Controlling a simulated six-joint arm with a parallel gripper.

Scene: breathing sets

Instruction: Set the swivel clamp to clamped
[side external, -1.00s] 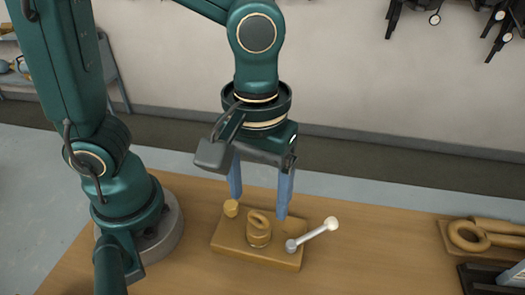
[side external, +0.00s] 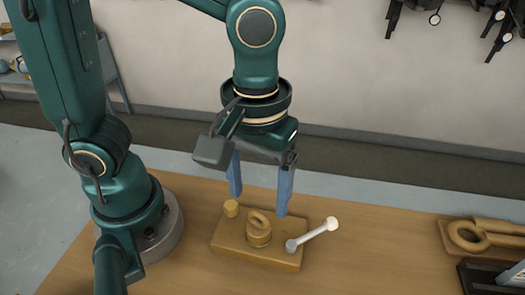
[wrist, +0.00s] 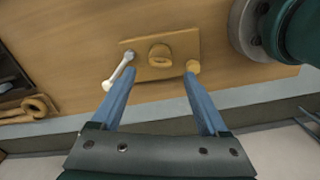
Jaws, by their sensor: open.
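The swivel clamp is a wooden base plate (side external: 228,243) on the table with a round wooden piece (side external: 259,232) in its middle. A small yellow-brown knob (side external: 231,208) stands at its left back corner. A pale lever with a white ball end (side external: 320,231) pivots at the plate's right side and points outward past its edge. In the wrist view the lever (wrist: 120,70) lies at the left and the knob (wrist: 193,67) at the right. My gripper (side external: 259,204) is open and empty, its blue fingers above the back of the plate. The wrist view shows the fingers (wrist: 157,84) spread wide.
A wooden board with a ring-shaped piece (side external: 468,237) and a dark tray (side external: 480,278) sit at the right of the table. The table between the clamp and them is clear. Dark tools (side external: 435,14) hang on the back wall.

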